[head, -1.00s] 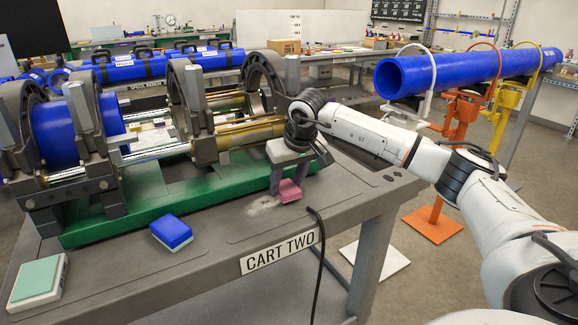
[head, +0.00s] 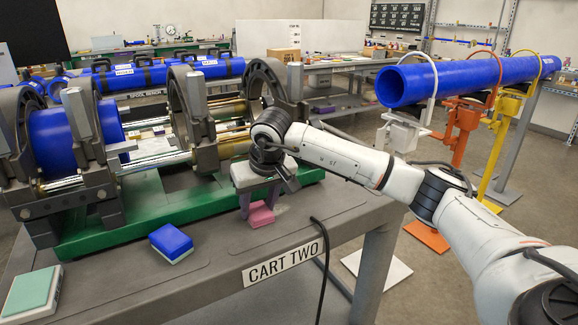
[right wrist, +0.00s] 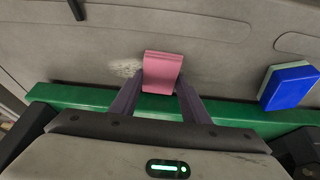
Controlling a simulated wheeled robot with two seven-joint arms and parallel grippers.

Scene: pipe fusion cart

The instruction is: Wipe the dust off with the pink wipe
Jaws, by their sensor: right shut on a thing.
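The pink wipe (head: 261,214) is a small block held at the cart top in the head view. My right gripper (head: 259,203) is shut on it from above; in the right wrist view both fingers (right wrist: 160,92) hold the wipe (right wrist: 162,72). Whether the wipe touches the surface is hard to tell. A pale dust patch (right wrist: 126,68) lies beside the wipe, on its left in the right wrist view. In the head view the dust (head: 281,209) is faint, just right of the wipe. Part of it may be hidden under the wipe. My left gripper is not in view.
A blue-topped block (head: 171,243) and a green-topped block (head: 31,292) lie on the cart top to the left. The green-based pipe clamp machine (head: 160,226) stands close behind the wipe. A black cable (head: 325,262) hangs over the front edge, right of the CART TWO label.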

